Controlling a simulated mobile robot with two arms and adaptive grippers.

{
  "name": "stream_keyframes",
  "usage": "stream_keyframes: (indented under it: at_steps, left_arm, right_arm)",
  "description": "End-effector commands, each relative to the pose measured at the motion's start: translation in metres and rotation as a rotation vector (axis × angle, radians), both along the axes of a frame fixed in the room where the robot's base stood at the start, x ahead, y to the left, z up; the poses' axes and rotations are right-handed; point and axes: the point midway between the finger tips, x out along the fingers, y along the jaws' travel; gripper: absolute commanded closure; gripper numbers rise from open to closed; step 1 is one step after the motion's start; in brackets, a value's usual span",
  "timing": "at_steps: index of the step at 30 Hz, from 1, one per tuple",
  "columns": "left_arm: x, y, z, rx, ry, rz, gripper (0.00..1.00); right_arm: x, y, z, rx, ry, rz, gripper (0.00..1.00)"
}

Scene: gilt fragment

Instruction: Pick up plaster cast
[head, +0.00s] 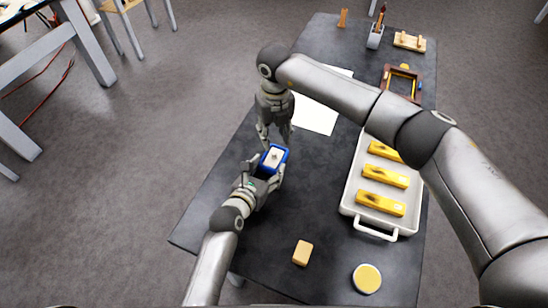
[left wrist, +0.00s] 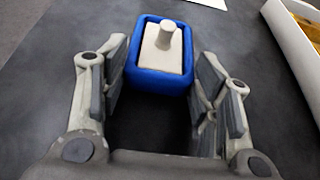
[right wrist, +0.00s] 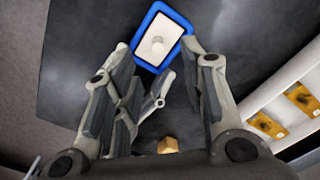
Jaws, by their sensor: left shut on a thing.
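The plaster cast (head: 274,156) is a pale block with a round knob on top, sitting inside a blue mould (head: 266,170). In the left wrist view, the cast (left wrist: 160,58) fills the blue mould (left wrist: 160,83), which lies between the fingertips. My left gripper (head: 262,173) is shut on the blue mould. My right gripper (head: 275,138) is open and empty, pointing down just above the mould. In the right wrist view, the cast (right wrist: 158,40) and the mould's blue rim (right wrist: 147,66) show between and beyond the open fingers.
A white tray (head: 348,207) with several yellow bars lies on the right of the dark table. A wooden block (head: 303,253) and a round yellow-topped item (head: 367,278) are near the front. White paper (head: 315,115) lies behind the grippers. A brown frame (head: 388,82) lies farther back.

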Motion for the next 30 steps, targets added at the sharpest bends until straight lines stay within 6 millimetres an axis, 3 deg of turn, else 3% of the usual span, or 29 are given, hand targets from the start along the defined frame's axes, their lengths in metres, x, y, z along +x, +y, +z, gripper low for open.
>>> stream_keyframes:
  at_steps: [8, 18, 25, 30]
  left_arm:
    - [0.0, 0.0, 0.0, 0.0, 0.001, 0.0, 0.68]
    - [0.0, 0.0, 0.0, 0.0, 0.0, 0.0, 0.68]
    - [0.0, 0.0, 0.0, 0.0, 0.0, 0.0, 0.68]
    - [0.0, 0.0, 0.0, 0.0, 0.0, 0.0, 0.68]
  right_arm:
    - [-0.001, 0.001, -0.02, 0.0, 0.0, 0.0, 0.61]
    - [-0.003, 0.002, -0.064, 0.0, 0.0, -0.001, 0.61]
    - [-0.002, 0.002, -0.066, -0.001, -0.001, -0.001, 0.61]
    - [-0.002, 0.002, -0.065, -0.001, -0.001, -0.001, 0.83]
